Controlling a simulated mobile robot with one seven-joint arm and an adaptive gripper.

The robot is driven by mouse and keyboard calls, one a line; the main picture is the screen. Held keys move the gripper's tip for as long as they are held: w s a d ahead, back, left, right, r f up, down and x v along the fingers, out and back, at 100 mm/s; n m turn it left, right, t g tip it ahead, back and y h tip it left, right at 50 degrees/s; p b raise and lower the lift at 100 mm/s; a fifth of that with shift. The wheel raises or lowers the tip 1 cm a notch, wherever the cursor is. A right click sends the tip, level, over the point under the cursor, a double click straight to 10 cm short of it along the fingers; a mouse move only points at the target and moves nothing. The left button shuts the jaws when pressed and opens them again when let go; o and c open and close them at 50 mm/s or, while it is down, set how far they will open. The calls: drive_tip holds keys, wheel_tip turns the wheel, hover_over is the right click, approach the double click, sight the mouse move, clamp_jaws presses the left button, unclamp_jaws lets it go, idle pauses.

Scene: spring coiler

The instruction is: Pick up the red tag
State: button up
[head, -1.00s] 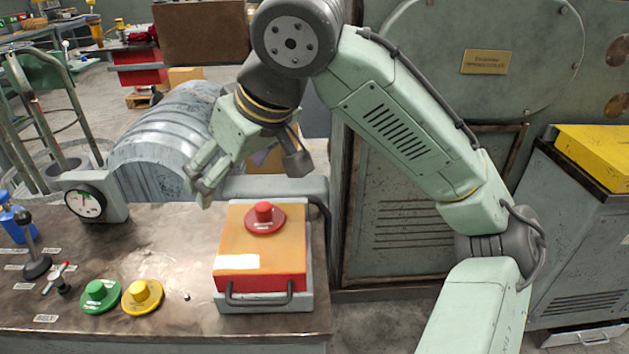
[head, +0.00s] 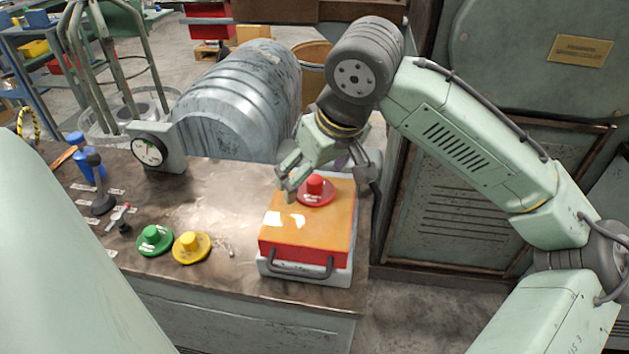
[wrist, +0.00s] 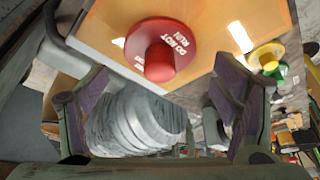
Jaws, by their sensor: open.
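The red tag (head: 317,192) is a round red disc with a raised red knob. It lies on top of an orange-topped box with red sides (head: 305,237) on the bench. In the wrist view the red tag (wrist: 159,57) shows "DO NOT RUN" in white letters. My gripper (head: 333,180) is open and empty, just behind and above the tag, with one finger to its left and one to its right in the head view. In the wrist view the fingers of my gripper (wrist: 160,85) are spread wide, and the knob appears between them. I cannot tell whether any finger touches the box.
A green tag (head: 155,239) and a yellow tag (head: 191,246) lie on the bench left of the box. A ribbed grey motor housing (head: 240,105) and a dial gauge (head: 150,150) stand behind. A black lever (head: 100,185) is at the left.

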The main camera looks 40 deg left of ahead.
drive_tip(key=shift+a+f, duration=0.2)
drive_tip(key=shift+f, duration=0.3)
drive_tip(key=shift+c, duration=0.5)
drive_tip(key=c, duration=1.1)
drive_tip(key=shift+c, duration=0.2)
drive_tip(key=shift+r, duration=0.6)
wheel_tip(320, 180, up, 2)
drive_tip(key=shift+r+b, duration=0.15)
drive_tip(key=shift+b, duration=0.25)
drive_tip(key=s+d+b, duration=0.1)
drive_tip(key=s+d, duration=0.2)
drive_tip(key=s, duration=0.4)
drive_tip(key=s+d+r+b, duration=0.1)
drive_tip(key=s+d, duration=0.2)
drive_tip(key=s, duration=0.4)
drive_tip(key=shift+s+d+r+b, duration=0.15)
drive_tip(key=shift+s+r+b, duration=0.1)
drive_tip(key=shift+s+b, duration=0.1)
